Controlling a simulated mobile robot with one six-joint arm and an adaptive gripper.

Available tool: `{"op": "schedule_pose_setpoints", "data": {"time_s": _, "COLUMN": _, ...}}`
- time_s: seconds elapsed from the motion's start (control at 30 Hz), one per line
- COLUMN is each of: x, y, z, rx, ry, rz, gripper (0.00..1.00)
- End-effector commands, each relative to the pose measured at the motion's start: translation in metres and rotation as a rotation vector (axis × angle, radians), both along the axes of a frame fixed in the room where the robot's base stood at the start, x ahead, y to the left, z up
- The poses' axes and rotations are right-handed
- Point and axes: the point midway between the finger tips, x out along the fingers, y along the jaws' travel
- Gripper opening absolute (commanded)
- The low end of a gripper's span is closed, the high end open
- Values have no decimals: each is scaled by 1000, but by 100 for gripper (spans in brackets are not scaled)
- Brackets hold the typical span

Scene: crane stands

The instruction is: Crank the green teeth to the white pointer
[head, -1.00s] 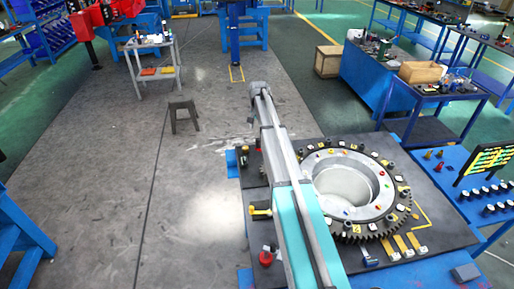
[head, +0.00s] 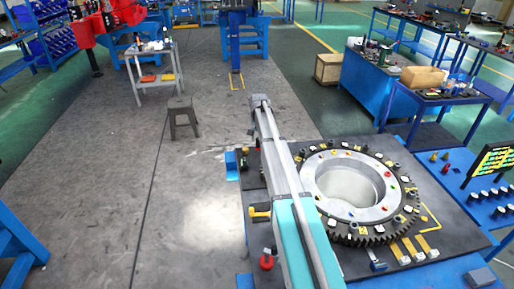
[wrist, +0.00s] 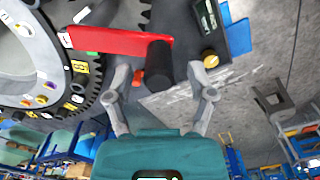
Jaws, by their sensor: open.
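In the wrist view a red crank arm (wrist: 118,41) reaches right from the toothed ring and ends in a black upright handle (wrist: 158,66). My gripper (wrist: 160,72) is open; the handle shows between its fingers, with a visible gap on each side. The dark toothed ring (wrist: 84,108) is at left, and in the head view the ring gear (head: 388,233) lies on the bench around a pale hub. A small green mark (wrist: 91,53) shows by the crank arm; I cannot tell if it is on the teeth. I cannot make out the white pointer. In the head view my arm hides the crank.
A dark box with a yellow knob (wrist: 210,60) stands right of the handle. The dark bench plate (head: 440,222) carries a red knob (head: 266,263) and small fittings. A stool (head: 183,117) stands on the open grey floor to the left.

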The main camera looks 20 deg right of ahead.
Motion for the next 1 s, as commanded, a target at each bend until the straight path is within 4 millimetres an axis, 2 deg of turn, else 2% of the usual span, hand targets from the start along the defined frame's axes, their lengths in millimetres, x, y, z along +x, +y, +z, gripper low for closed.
{"op": "schedule_pose_setpoints", "data": {"time_s": 0.03, "x": 0, "y": 0, "z": -8, "rx": 0, "ry": 0, "rz": 0, "gripper": 71}}
{"op": "schedule_pose_setpoints", "data": {"time_s": 0.3, "x": 0, "y": 0, "z": -20, "rx": 0, "ry": 0, "rz": 0, "gripper": 71}}
{"op": "schedule_pose_setpoints", "data": {"time_s": 0.77, "x": 0, "y": -1, "z": -21, "rx": 0, "ry": 0, "rz": -1, "gripper": 71}}
{"op": "schedule_pose_setpoints", "data": {"time_s": 1.0, "x": 0, "y": -1, "z": -21, "rx": 0, "ry": 0, "rz": -1, "gripper": 28}}
